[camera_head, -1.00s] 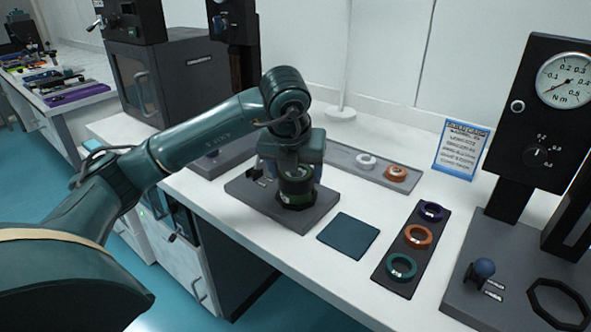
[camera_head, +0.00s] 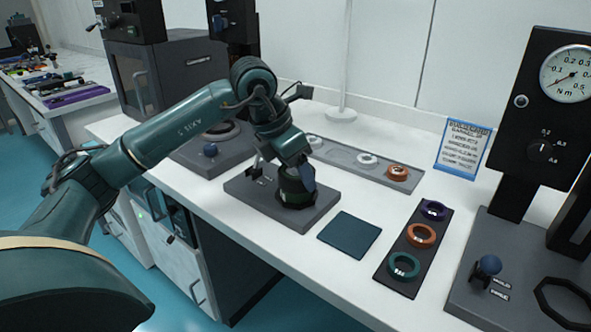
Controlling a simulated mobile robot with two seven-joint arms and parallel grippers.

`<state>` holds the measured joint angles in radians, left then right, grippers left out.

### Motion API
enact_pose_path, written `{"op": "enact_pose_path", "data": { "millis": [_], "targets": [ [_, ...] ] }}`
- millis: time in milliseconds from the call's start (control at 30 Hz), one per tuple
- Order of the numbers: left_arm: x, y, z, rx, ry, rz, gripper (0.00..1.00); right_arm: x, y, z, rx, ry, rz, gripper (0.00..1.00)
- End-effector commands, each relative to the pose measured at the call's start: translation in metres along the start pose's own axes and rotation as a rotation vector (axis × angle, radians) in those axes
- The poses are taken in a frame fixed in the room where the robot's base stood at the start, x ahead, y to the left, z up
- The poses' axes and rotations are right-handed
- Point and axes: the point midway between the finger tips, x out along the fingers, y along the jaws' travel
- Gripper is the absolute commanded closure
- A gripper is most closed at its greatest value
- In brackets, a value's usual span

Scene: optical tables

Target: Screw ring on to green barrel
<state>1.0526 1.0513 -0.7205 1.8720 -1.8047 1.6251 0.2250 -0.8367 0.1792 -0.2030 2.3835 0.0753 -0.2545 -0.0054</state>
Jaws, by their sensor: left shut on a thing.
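The green barrel (camera_head: 293,188) stands upright in a dark round seat on a grey base plate (camera_head: 252,207) near the table's middle. My left gripper (camera_head: 297,172) is tilted over the barrel's top, one finger showing along its right side. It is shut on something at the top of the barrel. The gripper hides whether that is a ring or the barrel itself. A teal ring (camera_head: 404,267), an orange ring (camera_head: 421,236) and a purple ring (camera_head: 434,211) lie in a dark tray (camera_head: 386,282). My right gripper is not in view.
A dark teal mat (camera_head: 349,235) lies flat right of the base plate. A gauge stand (camera_head: 547,105) rises at the right. White table top is clear in front of the mat.

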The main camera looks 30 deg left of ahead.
Motion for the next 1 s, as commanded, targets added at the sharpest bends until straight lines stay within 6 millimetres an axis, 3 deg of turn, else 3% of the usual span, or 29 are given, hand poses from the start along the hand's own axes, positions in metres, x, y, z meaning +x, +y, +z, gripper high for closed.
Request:
{"op": "enact_pose_path", "data": {
  "millis": [133,167,433,767,1000],
  "targets": [
    [0.000,-0.001,0.000,0.185,0.005,-0.084,0.66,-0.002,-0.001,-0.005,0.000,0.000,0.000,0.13],
    [0.001,-0.001,-0.001,0.192,0.005,-0.085,0.33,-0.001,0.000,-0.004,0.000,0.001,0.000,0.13],
    [0.001,-0.001,-0.001,0.188,0.004,-0.079,0.11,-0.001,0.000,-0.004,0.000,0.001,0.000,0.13],
    [0.001,-0.001,-0.001,0.186,0.004,-0.078,0.09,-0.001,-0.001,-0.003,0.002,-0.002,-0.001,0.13],
    [-0.041,0.003,0.001,0.186,0.000,-0.075,0.09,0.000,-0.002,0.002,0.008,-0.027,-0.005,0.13]
  ]
}}
